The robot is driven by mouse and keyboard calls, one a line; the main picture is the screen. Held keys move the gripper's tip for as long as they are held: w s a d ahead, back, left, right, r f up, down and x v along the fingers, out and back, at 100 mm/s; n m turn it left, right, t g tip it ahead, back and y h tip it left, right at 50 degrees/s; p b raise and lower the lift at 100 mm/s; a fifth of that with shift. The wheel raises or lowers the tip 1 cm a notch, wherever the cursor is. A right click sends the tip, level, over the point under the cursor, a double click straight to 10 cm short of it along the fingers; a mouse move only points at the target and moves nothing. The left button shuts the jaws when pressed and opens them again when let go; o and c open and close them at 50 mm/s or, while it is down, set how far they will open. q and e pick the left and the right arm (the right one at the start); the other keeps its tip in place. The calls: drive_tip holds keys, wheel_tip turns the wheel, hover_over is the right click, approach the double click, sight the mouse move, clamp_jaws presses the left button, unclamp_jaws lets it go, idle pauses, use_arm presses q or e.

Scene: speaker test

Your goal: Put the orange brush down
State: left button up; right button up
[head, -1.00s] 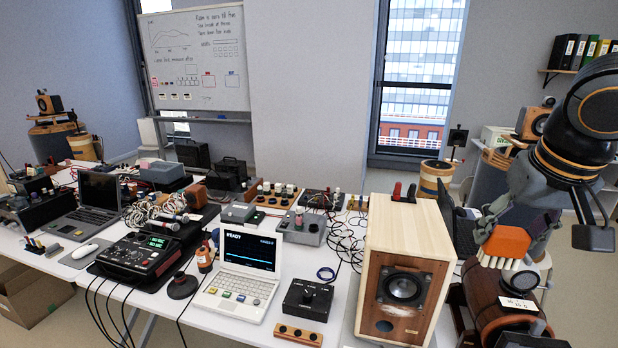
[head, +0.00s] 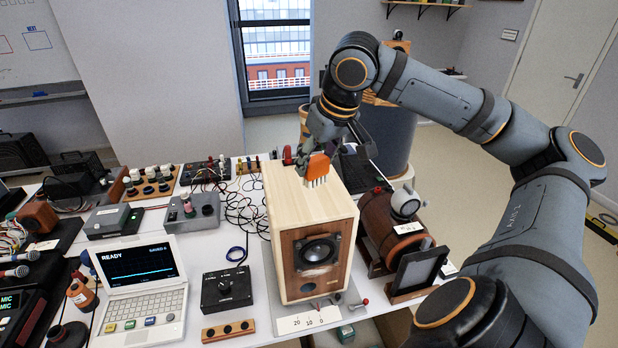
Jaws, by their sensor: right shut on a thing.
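The orange brush (head: 318,167) is held in my right gripper (head: 318,151), with its pale bristles pointing down. It is over the back right part of the pale wooden top of the speaker box (head: 303,196). I cannot tell whether the bristles touch the top or hang just above it. The gripper is shut on the brush's orange body, and the fingertips are partly hidden by it. My left gripper is not in view.
A wooden barrel (head: 380,222) on a stand is right of the speaker. A black knob box (head: 227,291) and a white laptop (head: 140,285) stand to its left. Loose cables lie behind them. The front of the speaker's top is clear.

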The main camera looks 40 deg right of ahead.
drive_tip(key=w+d+f+p, duration=0.1)
drive_tip(key=w+f, duration=0.1)
drive_tip(key=w+d+f+p, duration=0.1)
drive_tip(key=w+f+p, duration=0.1)
drive_tip(key=w+d+f+p, duration=0.1)
drive_tip(key=w+d+f, duration=0.1)
drive_tip(key=shift+f+p, duration=0.25)
drive_tip(key=shift+p, duration=0.45)
wheel_tip(320, 180, down, 3)
drive_tip(key=shift+f+p, duration=0.1)
drive_tip(key=shift+p, duration=0.55)
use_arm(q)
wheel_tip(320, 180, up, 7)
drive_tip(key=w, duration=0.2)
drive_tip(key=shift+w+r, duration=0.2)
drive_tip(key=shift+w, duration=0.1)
use_arm(e)
drive_tip(key=shift+w+f, duration=0.1)
drive_tip(key=shift+f, duration=0.05)
drive_tip(key=shift+f, duration=0.1)
drive_tip(key=o, duration=1.3)
drive_tip(key=shift+c, duration=0.2)
